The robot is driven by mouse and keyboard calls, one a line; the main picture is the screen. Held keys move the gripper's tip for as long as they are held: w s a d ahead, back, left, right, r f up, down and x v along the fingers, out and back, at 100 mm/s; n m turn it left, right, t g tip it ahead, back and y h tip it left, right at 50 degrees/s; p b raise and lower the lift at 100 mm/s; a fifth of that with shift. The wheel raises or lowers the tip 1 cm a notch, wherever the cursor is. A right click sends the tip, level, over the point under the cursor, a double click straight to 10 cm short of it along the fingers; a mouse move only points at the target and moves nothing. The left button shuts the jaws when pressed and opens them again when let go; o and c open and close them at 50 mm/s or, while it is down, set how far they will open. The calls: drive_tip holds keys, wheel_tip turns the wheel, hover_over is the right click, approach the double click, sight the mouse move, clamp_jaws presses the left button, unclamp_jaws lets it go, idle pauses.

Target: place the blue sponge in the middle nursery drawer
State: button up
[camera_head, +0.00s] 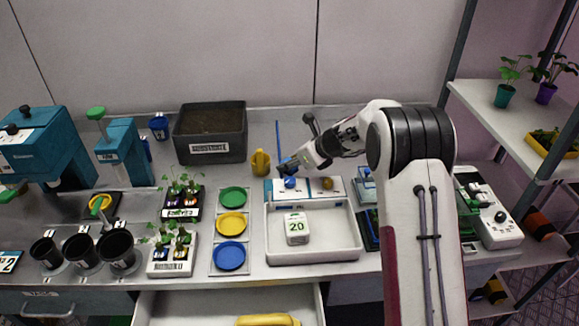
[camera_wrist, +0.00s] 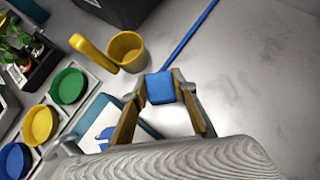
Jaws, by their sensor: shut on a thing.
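My gripper (camera_wrist: 162,92) is shut on the blue sponge (camera_wrist: 160,87), a small blue block between its fingertips in the wrist view. In the head view my gripper (camera_head: 290,165) is over the back of the bench, just behind the white tray, and the sponge there is small and partly hard to make out. An open drawer (camera_head: 180,306) extends from the bench front below the tray. A yellow object (camera_head: 268,320) lies in it, and its lower part is cut off by the picture edge.
A white tray (camera_head: 313,256) holds a white block marked 20 (camera_head: 297,228). A yellow mug (camera_head: 260,162) stands left of my gripper, with a blue rod (camera_head: 278,135) behind. Green, yellow and blue dishes (camera_head: 230,256) line the left. A closed drawer (camera_head: 48,305) is front left.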

drive_tip(key=shift+r, duration=4.3)
drive_tip(key=shift+r, duration=0.1)
drive_tip(key=shift+r, duration=0.6)
drive_tip(key=s+a+r+n+g+y, duration=0.1)
drive_tip(key=s+a+r+n, duration=0.1)
drive_tip(key=s+a, duration=0.7)
drive_tip(key=s+a+r+n+g+y, duration=0.1)
drive_tip(key=s+a+r+n+g, duration=0.15)
drive_tip(key=s+a, duration=0.65)
drive_tip(key=s+a+n+g, duration=0.2)
drive_tip(key=s+a, duration=0.3)
drive_tip(key=s, duration=0.7)
drive_tip(key=s+a+n+g, duration=0.1)
drive_tip(key=s+a+n, duration=0.3)
drive_tip(key=s, duration=0.9)
wheel_tip(320, 180, down, 22)
drive_tip(key=a+m, duration=0.1)
drive_tip(key=shift+w+y, duration=0.2)
drive_tip(key=shift+y, duration=0.1)
drive_tip(key=shift+m, duration=0.25)
